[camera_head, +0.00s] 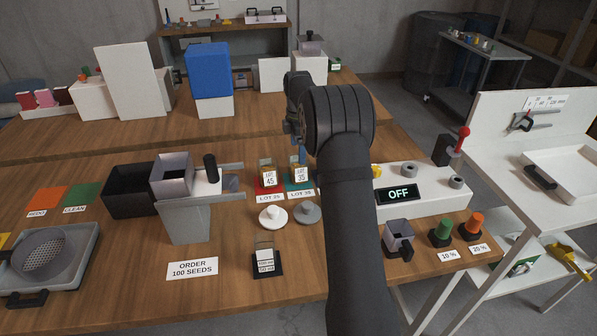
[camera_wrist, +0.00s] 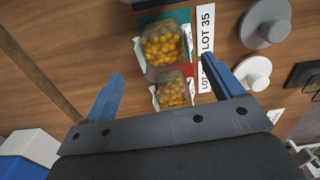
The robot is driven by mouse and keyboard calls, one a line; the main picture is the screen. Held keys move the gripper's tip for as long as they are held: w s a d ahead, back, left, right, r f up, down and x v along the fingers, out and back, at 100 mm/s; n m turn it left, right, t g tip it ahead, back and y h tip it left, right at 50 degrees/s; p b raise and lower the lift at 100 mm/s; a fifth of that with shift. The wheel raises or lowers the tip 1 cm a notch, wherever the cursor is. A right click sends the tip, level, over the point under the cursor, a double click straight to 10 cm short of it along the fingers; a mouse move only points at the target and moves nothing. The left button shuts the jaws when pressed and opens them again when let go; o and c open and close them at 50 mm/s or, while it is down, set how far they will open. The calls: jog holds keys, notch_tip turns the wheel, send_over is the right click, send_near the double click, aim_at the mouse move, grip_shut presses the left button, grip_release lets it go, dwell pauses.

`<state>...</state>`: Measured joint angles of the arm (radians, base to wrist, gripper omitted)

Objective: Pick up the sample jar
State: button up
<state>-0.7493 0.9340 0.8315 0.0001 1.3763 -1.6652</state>
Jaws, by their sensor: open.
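Two small clear jars of yellow-orange seeds stand side by side. One jar (camera_head: 268,178) (camera_wrist: 172,90) is on a red mat, and the other (camera_head: 299,175) (camera_wrist: 165,42) is on a teal mat. Both carry small white lot labels; I cannot tell which is the sample jar. My gripper (camera_wrist: 169,72) is open, with its blue fingers apart. In the wrist view the red-mat jar appears between the fingers, with the teal-mat jar just beyond. No contact shows. In the head view my arm partly hides the gripper, above the back of the jars.
A white knob-topped disc (camera_head: 272,217) and a grey one (camera_head: 307,213) sit in front of the jars. A grey hopper (camera_head: 187,217) stands left, and a white box with an OFF display (camera_head: 425,187) right. A blue-and-white box (camera_head: 209,80) stands behind.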

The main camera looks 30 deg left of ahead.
aim_at(298, 169)
jog(key=shift+s+d+f, duration=0.1)
jog(key=shift+d+f, duration=0.05)
jog(key=shift+f, duration=1.55)
jog(key=shift+s+d+f, duration=0.1)
jog(key=shift+f, duration=1.6)
jog(key=c, duration=1.5)
jog(key=shift+r, duration=0.2)
